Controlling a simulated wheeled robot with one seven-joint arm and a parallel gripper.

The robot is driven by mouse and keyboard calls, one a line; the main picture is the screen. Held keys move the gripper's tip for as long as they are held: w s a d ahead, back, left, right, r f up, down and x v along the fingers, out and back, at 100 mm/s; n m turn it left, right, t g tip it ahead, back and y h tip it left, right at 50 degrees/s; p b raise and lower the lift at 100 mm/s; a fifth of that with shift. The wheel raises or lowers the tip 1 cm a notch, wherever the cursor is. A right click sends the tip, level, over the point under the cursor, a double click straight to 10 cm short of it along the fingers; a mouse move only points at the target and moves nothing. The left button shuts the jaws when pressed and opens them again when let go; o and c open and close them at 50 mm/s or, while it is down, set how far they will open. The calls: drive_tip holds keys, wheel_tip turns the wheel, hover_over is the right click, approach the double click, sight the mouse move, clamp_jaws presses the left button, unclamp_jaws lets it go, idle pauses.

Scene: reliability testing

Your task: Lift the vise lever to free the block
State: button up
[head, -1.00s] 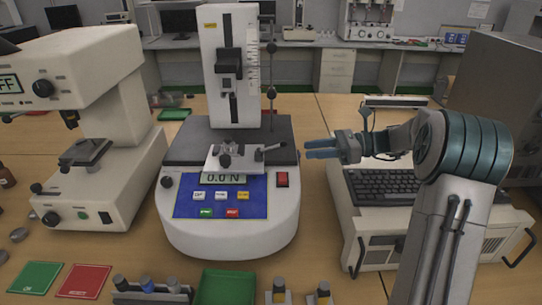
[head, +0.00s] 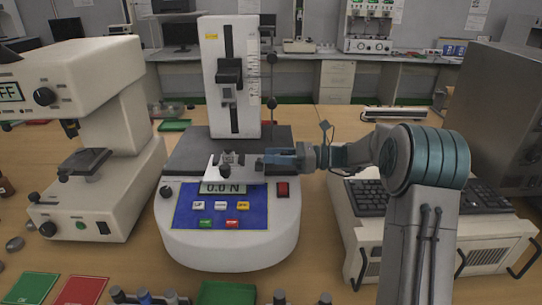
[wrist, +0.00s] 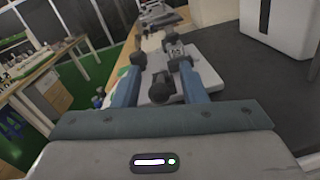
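The vise (head: 225,172) is a light grey clamp on the dark platform of the force tester. A small grey block (head: 229,158) appears to sit in its jaws. In the head view, my gripper (head: 268,160) is at the right side of the vise and hides most of the lever. In the wrist view, the lever's dark round knob (wrist: 161,88) lies between my two blue fingers, with visible room on both sides. My gripper (wrist: 161,82) is open around the lever and not closed on it.
The white force tester (head: 230,235) reads 0.0 N and has a tall column (head: 213,75) behind the vise. A microscope-like tester (head: 90,75) stands at left. A keyboard (head: 365,197) and white cabinet lie at right. A green tray (head: 228,293) is in front.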

drive_tip(key=shift+a, duration=0.6)
clamp_jaws()
